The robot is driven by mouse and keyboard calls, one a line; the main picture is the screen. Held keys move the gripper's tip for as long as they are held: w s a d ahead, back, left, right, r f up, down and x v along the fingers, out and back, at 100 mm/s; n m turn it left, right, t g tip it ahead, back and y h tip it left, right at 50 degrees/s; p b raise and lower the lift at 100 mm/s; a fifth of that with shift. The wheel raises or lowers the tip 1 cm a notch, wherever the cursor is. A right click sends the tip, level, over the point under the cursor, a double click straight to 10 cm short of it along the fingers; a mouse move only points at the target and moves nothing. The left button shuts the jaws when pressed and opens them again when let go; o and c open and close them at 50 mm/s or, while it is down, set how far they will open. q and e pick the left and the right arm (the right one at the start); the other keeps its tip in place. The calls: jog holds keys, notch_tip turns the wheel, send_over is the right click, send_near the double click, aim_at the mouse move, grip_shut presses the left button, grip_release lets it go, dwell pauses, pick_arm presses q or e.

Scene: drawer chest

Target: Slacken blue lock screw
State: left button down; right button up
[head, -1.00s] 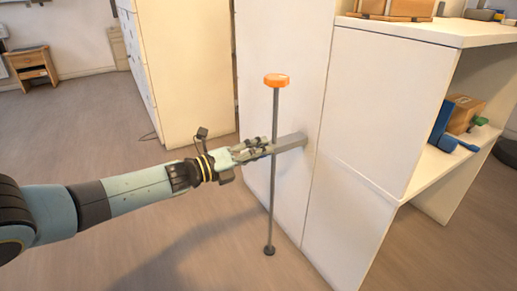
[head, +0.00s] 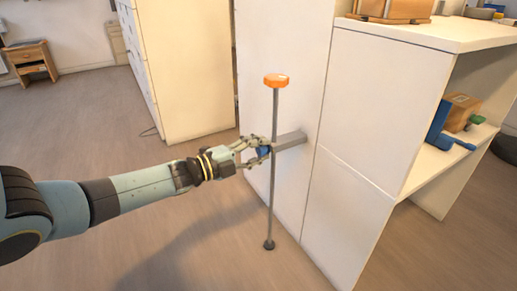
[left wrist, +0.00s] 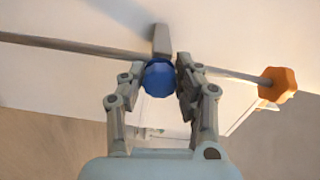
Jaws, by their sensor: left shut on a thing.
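The blue lock screw (left wrist: 159,78) is a faceted knob in the middle of the left wrist view, at the end of a grey bracket arm (left wrist: 161,40). It shows in the head view (head: 263,151) as a small blue patch. My left gripper (left wrist: 159,82) is shut on the knob, one finger on each side. A thin grey rod (head: 273,190) with an orange top knob (head: 276,80) passes upright through the bracket (head: 291,140), which sticks out from the white panel. My right gripper is in neither view.
A white cabinet (head: 357,120) stands right of the rod, its open shelf (head: 447,172) holding a box and a blue item. A cream drawer chest (head: 186,75) stands behind. The floor (head: 160,235) in front is clear.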

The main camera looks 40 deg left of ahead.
pick_arm(q)
jog(key=shift+f, duration=0.1)
dwell(0.3)
jog(key=c, duration=0.9)
grip_release()
jog(key=shift+c, duration=0.2)
jog(key=v, duration=1.2)
